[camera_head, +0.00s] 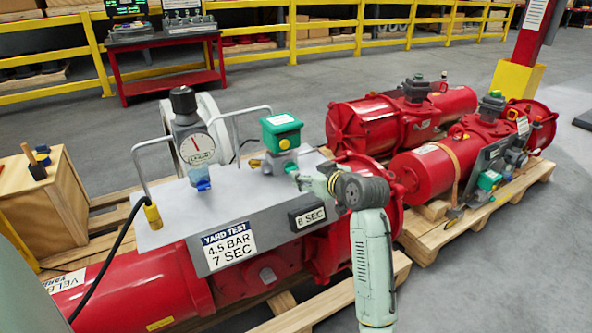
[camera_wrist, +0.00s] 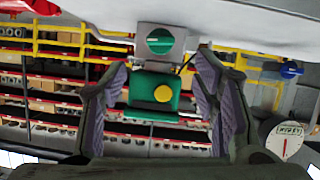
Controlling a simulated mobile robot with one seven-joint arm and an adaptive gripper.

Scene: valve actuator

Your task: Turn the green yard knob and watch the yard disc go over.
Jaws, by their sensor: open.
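The green yard knob (camera_wrist: 160,40) is a round knob with a raised bar, on the face of a grey block; the bar lies roughly level in the wrist view. In the head view the knob (camera_head: 290,168) is small and just off my gripper's end. A green box (camera_head: 282,126) sits above the grey block. Its face carries a plain yellow disc (camera_wrist: 163,93), which I take as the yard disc. My gripper (camera_wrist: 162,70) is open and empty, its fingers either side of the box and short of the knob. The wrist view is upside down.
A round gauge (camera_head: 197,148) with a blue knob (camera_head: 203,185) below it stands left of the grey block. A bent grey rail (camera_head: 152,143) rises from the plate. The red actuator (camera_head: 265,257) lies beneath. Other red actuators (camera_head: 395,115) lie on pallets at right.

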